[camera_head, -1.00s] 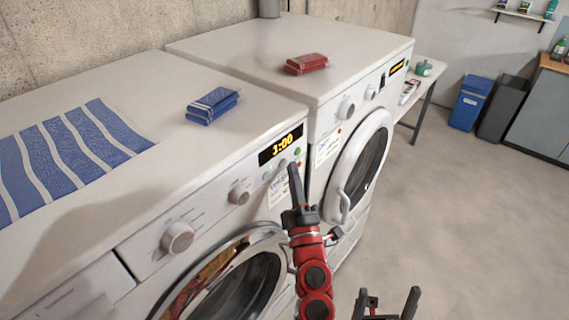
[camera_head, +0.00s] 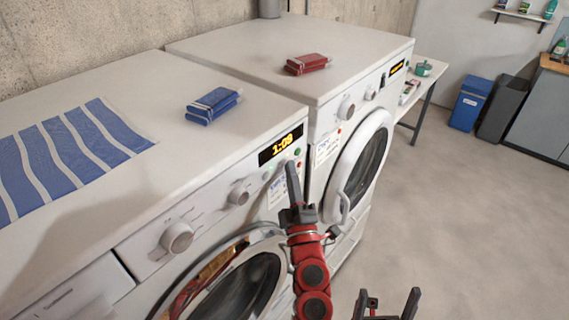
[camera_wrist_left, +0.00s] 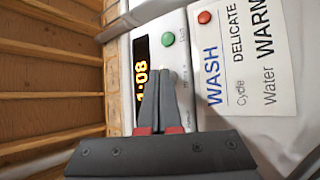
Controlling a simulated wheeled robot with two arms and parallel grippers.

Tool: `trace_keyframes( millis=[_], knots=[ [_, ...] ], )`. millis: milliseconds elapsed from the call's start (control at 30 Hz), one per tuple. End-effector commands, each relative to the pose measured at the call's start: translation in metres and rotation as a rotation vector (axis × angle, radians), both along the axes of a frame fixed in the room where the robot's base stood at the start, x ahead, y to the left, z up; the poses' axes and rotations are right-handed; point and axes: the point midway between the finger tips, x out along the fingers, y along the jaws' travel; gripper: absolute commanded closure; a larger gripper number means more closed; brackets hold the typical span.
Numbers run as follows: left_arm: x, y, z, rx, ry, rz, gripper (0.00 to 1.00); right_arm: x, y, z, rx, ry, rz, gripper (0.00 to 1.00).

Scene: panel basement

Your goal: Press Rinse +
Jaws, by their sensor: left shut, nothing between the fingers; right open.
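The near washer (camera_head: 215,215) has a lit display (camera_head: 281,145) that reads 1:08; it also shows in the wrist view (camera_wrist_left: 141,80). My left gripper (camera_head: 290,165) is shut and empty, its fingertips at the panel just below the display. In the wrist view the fingertips (camera_wrist_left: 164,74) cover the spot beside the display, so the button there is mostly hidden and contact is hard to judge. A green button (camera_wrist_left: 168,39) is clear of the fingers. Small lettering by the fingertips is too blurred to read. My right gripper (camera_head: 387,300) is open and empty, low over the floor.
A knob (camera_head: 238,194) is left of the display. The second machine (camera_head: 340,90) with its round door stands to the right. Blue (camera_head: 212,106) and red (camera_head: 306,64) packs lie on top. The floor at right is clear.

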Motion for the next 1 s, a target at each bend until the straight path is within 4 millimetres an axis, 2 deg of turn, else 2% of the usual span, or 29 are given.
trace_keyframes(
  millis=[200,467,1000],
  knots=[
    [-0.005,-0.008,0.000,0.001,0.000,-0.002,1.00,0.000,0.000,-0.001,0.000,0.000,0.000,0.05],
    [-0.006,-0.009,0.000,0.001,0.000,-0.002,1.00,0.000,0.000,-0.001,0.000,0.000,0.000,0.05],
    [-0.037,-0.053,0.000,0.000,0.002,-0.005,1.00,0.000,0.000,0.000,0.000,0.000,0.000,0.05]
  ],
)
